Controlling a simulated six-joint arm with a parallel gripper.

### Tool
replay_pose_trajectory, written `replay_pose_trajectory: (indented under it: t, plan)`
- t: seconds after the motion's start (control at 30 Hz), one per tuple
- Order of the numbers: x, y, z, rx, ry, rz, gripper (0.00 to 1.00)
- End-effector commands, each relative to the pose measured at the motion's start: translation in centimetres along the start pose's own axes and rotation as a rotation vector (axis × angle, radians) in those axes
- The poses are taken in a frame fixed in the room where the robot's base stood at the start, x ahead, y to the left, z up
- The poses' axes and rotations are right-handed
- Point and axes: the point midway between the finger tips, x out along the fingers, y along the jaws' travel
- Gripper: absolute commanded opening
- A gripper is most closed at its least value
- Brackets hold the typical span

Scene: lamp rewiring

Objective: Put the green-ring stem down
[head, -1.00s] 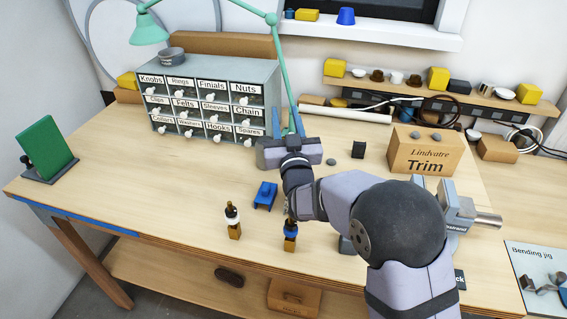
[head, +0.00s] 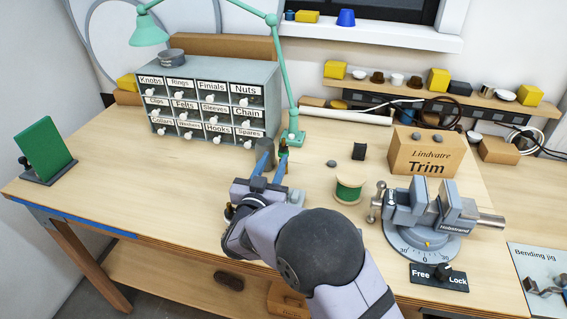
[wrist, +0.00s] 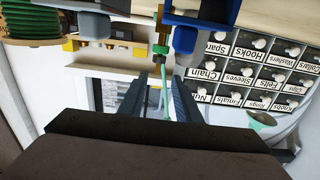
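In the wrist view both fingers (wrist: 156,80) are apart, and neither visibly touches the stem.
A green wire spool (head: 349,190), black block (head: 359,151) and Trim box (head: 427,155) are to the right, with a vise (head: 425,215) nearer. The drawer cabinet (head: 205,95) and lamp base (head: 291,139) stand behind.

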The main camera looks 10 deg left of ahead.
Motion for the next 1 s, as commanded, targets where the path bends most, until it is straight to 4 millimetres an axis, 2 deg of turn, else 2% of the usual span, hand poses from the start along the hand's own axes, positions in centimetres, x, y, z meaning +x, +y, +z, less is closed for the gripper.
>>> replay_pose_trajectory:
  t: [0.13,0.33,0.57,1.0]
  plan:
    - [0.4,0.0,-0.1,0.001,0.000,0.001,0.30]
    - [2.0,0.1,-0.1,0.001,0.001,0.002,0.30]
    - [2.5,0.1,-0.1,0.000,0.000,0.000,0.30]
    - [7.1,0.5,-0.1,0.001,0.001,0.001,0.30]
